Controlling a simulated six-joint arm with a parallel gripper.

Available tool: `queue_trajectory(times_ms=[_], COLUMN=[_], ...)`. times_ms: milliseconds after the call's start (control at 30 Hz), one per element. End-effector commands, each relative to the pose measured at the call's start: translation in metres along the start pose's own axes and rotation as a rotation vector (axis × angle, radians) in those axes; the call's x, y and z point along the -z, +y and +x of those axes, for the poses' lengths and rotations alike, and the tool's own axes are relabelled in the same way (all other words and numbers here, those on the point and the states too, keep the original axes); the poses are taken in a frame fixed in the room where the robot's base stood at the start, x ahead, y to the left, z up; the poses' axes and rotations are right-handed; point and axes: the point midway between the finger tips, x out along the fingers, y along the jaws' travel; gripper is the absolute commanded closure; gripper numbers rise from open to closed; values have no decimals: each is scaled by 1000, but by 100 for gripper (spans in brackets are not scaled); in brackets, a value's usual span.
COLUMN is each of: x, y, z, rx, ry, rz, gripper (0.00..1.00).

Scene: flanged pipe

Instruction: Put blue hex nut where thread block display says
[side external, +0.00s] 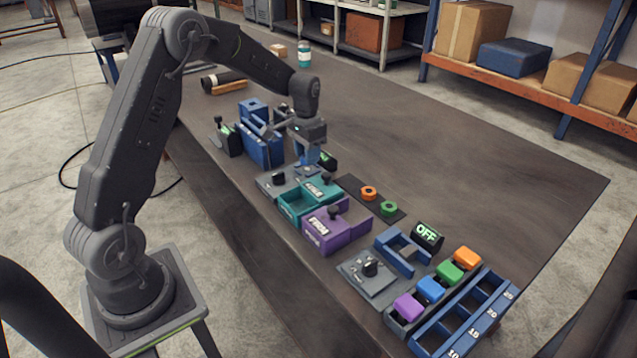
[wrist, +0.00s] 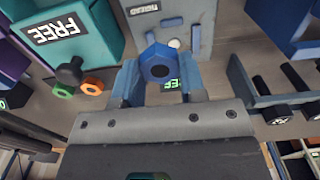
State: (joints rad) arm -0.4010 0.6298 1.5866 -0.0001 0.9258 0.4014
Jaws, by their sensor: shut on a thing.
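My gripper (wrist: 160,78) is shut on the blue hex nut (wrist: 160,64), which sits between its fingertips in the wrist view. In the side external view my gripper (side external: 307,160) is low over the far part of the row of fixtures; the nut cannot be made out there. The grey thread block (wrist: 174,22), marked THREAD, is just beyond the nut in the wrist view, with round pegs on it. Whether the nut touches it, I cannot tell. A small display (wrist: 172,86) with green letters is partly hidden behind the gripper; I cannot read it fully.
A teal box marked FREE (wrist: 62,30) and a purple box marked FIRM (side external: 340,236) stand nearby. An orange nut (side external: 369,193) and a green nut (side external: 389,208) lie on a dark strip. A display reads OFF (side external: 427,233).

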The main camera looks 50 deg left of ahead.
Motion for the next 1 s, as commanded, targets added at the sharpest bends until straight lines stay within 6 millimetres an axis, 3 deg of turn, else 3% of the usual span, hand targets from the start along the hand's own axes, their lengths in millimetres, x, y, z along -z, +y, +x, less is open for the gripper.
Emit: queue_trajectory(times_ms=[200,433,600,1000], x=[-42,-83,-94,-94], y=[50,86,94,94], z=[-23,-34,-35,-35], rx=[0,-1,-1,-1], ry=[2,2,1,1], rz=[4,3,0,0], gripper=[79,79,79,79])
